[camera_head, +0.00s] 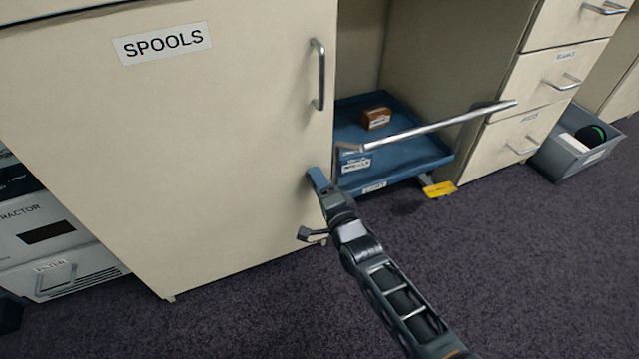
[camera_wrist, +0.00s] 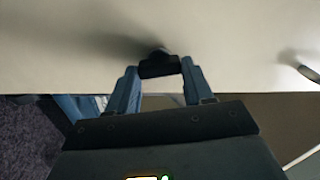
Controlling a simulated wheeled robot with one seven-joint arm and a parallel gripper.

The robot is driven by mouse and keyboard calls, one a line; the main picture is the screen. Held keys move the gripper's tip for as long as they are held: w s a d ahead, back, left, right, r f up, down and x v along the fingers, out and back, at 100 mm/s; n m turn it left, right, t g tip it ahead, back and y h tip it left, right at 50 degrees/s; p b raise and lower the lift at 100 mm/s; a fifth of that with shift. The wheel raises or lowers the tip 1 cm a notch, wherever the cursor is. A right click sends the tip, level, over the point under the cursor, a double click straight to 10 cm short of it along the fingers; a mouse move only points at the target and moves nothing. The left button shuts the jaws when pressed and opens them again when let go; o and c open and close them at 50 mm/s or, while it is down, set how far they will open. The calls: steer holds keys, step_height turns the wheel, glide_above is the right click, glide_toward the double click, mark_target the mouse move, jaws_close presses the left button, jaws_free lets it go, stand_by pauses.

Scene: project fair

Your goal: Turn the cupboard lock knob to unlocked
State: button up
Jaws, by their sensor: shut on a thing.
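The cream cupboard door (camera_head: 220,150) labelled SPOOLS fills the left of the head view, with a vertical metal handle (camera_head: 318,75) near its right edge. My gripper (camera_head: 317,182) is at the door's right edge, below that handle. In the wrist view, the small dark lock knob (camera_wrist: 160,66) sits between the tips of my gripper (camera_wrist: 160,75), which is shut on it. The cream door face (camera_wrist: 60,50) is behind the knob. In the head view the knob is hidden by the gripper, and I cannot read its turn position in either view.
Right of the door is an open bay with a blue tray cart (camera_head: 410,160), a brown box (camera_head: 376,118) and a long metal bar (camera_head: 430,127) sticking out. A yellow tag (camera_head: 440,189) is near the floor. Drawers (camera_head: 545,85) and a grey bin (camera_head: 580,150) stand right. The carpet in front is clear.

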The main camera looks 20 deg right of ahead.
steer(key=shift+f+m, duration=0.1)
steer(key=shift+m, duration=0.8)
steer(key=o, duration=1)
steer(key=shift+o, duration=0.2)
steer(key=s+p, duration=0.3)
steer(key=s, duration=0.5)
steer(key=shift+p, duration=0.3)
